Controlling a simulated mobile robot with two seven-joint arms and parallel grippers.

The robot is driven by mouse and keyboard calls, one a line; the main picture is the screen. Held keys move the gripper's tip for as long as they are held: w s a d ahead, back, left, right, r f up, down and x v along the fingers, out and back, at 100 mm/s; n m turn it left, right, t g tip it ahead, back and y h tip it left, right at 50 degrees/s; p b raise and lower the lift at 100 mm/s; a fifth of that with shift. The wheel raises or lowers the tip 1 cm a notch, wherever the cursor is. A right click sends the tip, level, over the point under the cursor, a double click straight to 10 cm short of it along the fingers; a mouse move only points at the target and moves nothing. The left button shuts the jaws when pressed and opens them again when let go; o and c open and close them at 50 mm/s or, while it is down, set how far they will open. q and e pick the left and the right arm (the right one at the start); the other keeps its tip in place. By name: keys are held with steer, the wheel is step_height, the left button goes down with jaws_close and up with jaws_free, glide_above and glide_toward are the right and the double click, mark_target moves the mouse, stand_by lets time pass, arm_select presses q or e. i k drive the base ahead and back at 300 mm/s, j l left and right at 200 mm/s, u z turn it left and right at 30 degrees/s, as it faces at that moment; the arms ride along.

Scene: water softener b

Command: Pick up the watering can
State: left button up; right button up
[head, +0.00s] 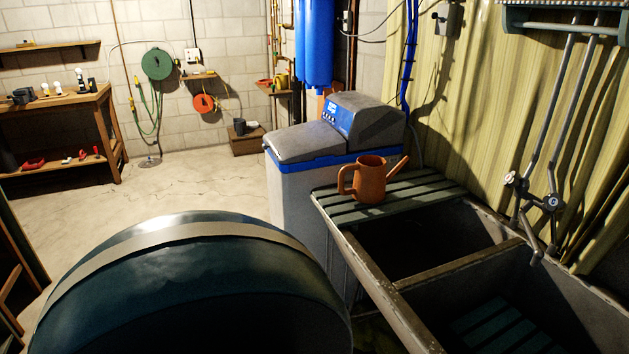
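The watering can (370,182) is orange-brown. It stands upright on the dark green slatted board (420,183) at the far end of the double sink. Its handle is on the left side and its spout points up to the right. Nothing touches it except the board. Neither of my grippers shows in the head view.
The sink (415,278) has two open basins split by a divider. A grey and blue water softener (310,160) stands just behind the can. A large dark rounded tank (190,295) fills the lower left. Pipes and taps (550,203) stand at the right wall. Open floor (190,187) lies at left.

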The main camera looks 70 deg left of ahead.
mark_target(371, 178)
steer(key=u, duration=1.8)
steer(key=i+j, duration=0.15)
steer(key=j, duration=0.25)
steer(key=i+j, duration=0.15)
steer(key=j, duration=0.2)
steer(key=i+j+z, duration=0.1)
steer(key=j, duration=0.3)
steer(key=i+j, duration=0.15)
steer(key=j, duration=0.25)
